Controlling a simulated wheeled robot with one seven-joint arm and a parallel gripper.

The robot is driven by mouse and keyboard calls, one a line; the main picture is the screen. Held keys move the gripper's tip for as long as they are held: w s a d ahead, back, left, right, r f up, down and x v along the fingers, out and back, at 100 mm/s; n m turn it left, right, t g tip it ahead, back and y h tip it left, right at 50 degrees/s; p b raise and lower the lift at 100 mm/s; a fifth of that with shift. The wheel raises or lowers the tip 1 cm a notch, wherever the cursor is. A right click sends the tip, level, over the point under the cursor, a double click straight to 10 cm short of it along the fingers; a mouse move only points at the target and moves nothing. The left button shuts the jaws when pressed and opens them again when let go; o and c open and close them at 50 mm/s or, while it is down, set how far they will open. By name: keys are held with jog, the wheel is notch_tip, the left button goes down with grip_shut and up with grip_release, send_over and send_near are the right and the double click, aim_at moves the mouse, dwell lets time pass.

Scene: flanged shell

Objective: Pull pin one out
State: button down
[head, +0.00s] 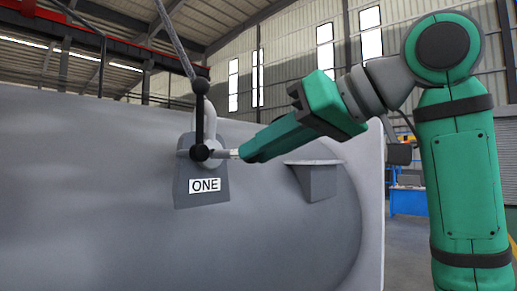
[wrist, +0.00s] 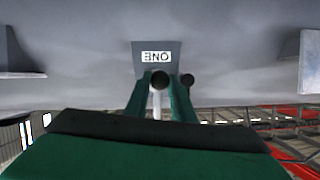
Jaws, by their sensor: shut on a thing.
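Pin one (head: 200,152) shows as a black ball end at the shackle (head: 209,120), just above the ONE label (head: 205,185) on the grey lug plate. A black bar rises from it to a second black ball. My gripper (head: 226,154) reaches in from the right and is shut on the pin at the shackle. In the wrist view the ONE label (wrist: 156,56) is upside down. A dark round end of the pin (wrist: 160,80) sits between my green fingers, with another dark ball beside it. The pin's length inside the lug is hidden.
The large grey shell (head: 90,190) fills the left and middle. A bracket (head: 313,180) juts from it right of the lug, below my arm. A sling leg (head: 174,40) runs up from the shackle. Open floor and a blue bench (head: 407,200) lie at the right.

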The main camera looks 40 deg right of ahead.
jog(key=shift+s, duration=1.05)
jog(key=shift+w, duration=0.1)
